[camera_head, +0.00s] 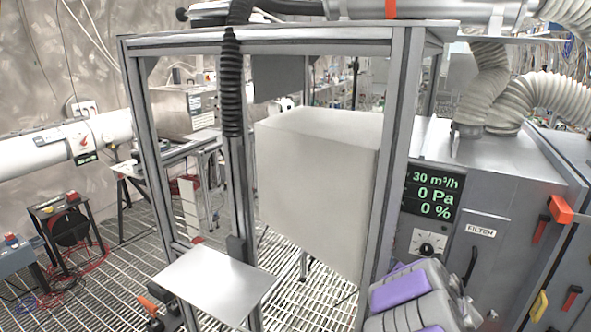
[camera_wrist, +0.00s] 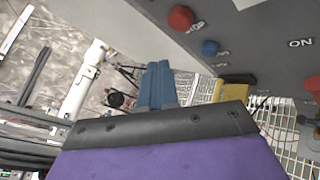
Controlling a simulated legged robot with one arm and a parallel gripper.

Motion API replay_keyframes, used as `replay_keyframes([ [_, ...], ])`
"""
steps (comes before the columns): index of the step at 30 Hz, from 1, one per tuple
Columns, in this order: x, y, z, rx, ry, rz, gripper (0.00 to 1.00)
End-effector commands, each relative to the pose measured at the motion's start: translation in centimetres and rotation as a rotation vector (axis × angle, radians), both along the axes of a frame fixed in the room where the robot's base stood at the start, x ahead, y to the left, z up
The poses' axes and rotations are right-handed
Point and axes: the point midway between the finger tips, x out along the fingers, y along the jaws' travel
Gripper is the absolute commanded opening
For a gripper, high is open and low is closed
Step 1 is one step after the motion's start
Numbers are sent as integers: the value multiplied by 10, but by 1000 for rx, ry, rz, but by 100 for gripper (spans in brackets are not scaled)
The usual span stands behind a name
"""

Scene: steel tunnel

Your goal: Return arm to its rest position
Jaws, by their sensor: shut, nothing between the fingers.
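My arm shows in the head view as a grey and purple body (camera_head: 405,295) at the lower right, folded low in front of the filter unit. My gripper's end cannot be made out there. In the wrist view, purple and black parts of my arm fill the bottom. Beyond the black edge, my gripper (camera_wrist: 157,84) shows as two blue fingers side by side. They are closed against each other with nothing held between them.
A metal frame with a white box (camera_head: 318,185) stands ahead. A filter unit (camera_head: 490,190) with a green display is close on the right. A panel with red and blue buttons (camera_wrist: 245,40) is near in the wrist view. Grated floor (camera_head: 130,275) lies open at left.

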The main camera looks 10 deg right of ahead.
Motion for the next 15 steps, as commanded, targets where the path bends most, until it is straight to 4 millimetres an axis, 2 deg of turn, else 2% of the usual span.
replay_keyframes([
  [4, -5, -21, 27, 101, 57, -186, 0],
  [8, -23, -41, 50, 263, 109, -414, 0],
  [12, -56, -52, 66, 477, 149, -653, 0],
  [15, -87, -51, 70, 646, 176, -818, 0],
])
